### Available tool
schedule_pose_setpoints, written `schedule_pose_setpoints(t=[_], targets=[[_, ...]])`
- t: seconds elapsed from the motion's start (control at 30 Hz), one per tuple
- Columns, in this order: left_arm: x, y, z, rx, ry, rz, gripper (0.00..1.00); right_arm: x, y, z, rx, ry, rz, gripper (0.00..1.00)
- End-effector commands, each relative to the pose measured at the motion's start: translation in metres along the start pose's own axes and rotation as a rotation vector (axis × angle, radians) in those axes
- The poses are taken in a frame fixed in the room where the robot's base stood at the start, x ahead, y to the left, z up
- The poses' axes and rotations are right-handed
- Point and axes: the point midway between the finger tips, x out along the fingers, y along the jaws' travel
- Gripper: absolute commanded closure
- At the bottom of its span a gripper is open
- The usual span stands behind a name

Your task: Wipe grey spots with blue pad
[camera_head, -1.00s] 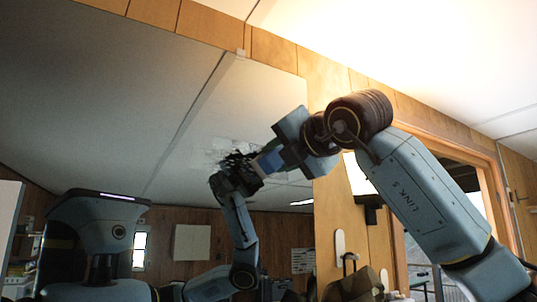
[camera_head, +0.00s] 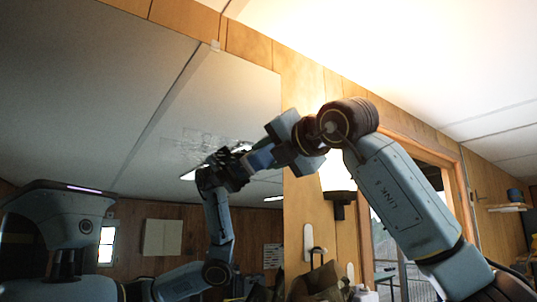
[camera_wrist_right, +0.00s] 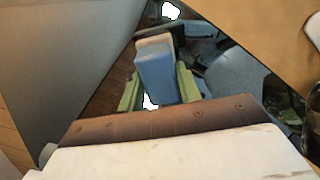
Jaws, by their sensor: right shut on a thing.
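The blue pad (camera_head: 262,159) is in my right gripper (camera_head: 276,154), at the right side of a large mirror (camera_head: 258,105). The right wrist view shows the blue pad (camera_wrist_right: 157,76) with a pale layer behind it, between the green fingers of my right gripper (camera_wrist_right: 158,84). Grey smeared spots (camera_head: 192,147) show on the mirror left of the pad. The dark gripper and arm left of the pad are my own reflection. Whether the pad touches the glass I cannot tell. My left gripper is not directly in view.
The wooden wall (camera_head: 300,95) borders the mirror at its top and right. A dark wall lamp (camera_head: 340,198) hangs below my right arm. An open doorway is at the right. Bags and a trolley handle stand low behind the arm.

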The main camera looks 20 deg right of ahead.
Motion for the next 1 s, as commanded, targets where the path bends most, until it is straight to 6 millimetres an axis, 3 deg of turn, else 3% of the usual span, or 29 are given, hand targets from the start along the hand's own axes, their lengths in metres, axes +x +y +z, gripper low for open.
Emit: schedule_pose_setpoints(t=[0.3, 1.0], targets=[[0.009, 0.000, 0.001, 0.000, 0.000, 0.000, 0.64, 0.000, 0.019, -0.023, -0.004, 0.004, 0.003, 0.87], [0.019, 0.000, 0.002, 0.000, 0.000, 0.000, 0.64, 0.000, 0.049, -0.056, -0.003, 0.003, 0.003, 0.87]])
